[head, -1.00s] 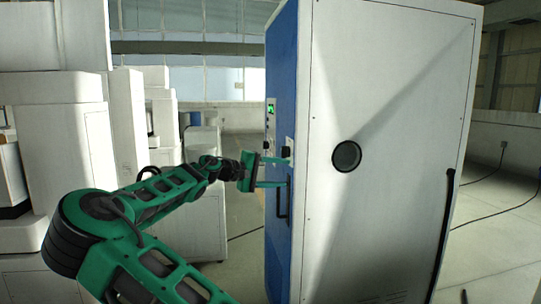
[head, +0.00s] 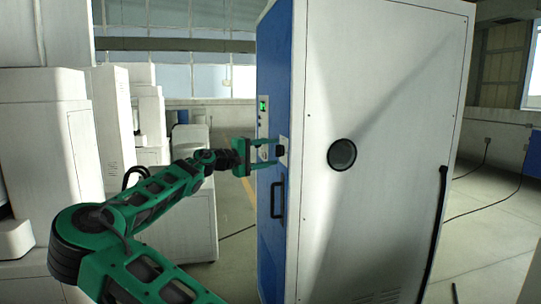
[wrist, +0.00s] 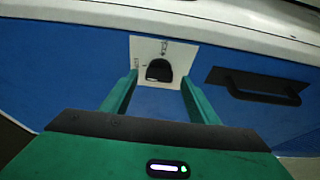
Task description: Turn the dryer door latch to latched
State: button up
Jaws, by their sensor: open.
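The dryer is the tall cabinet with a blue door (head: 270,70) and a white side, in the middle of the head view. Its latch is a small black knob (head: 280,151) on a white marked plate; the knob also shows in the wrist view (wrist: 158,70). The plate's markings are too small to read, so I cannot tell which way the latch is set. My gripper (head: 274,152) is open, level with the latch and facing the door. In the wrist view its fingers (wrist: 158,88) reach toward the plate on either side of the knob, with nothing held between them.
A black bar handle (head: 278,200) sticks out of the door below the latch; it shows right of my fingers in the wrist view (wrist: 255,88). A panel with a green display (head: 263,104) is above. White machines (head: 45,150) stand at the left.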

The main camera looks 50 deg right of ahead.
jog(key=shift+s+d, duration=0.15)
jog(key=shift+d, duration=0.65)
jog(key=shift+c, duration=0.3)
jog(key=c, duration=1)
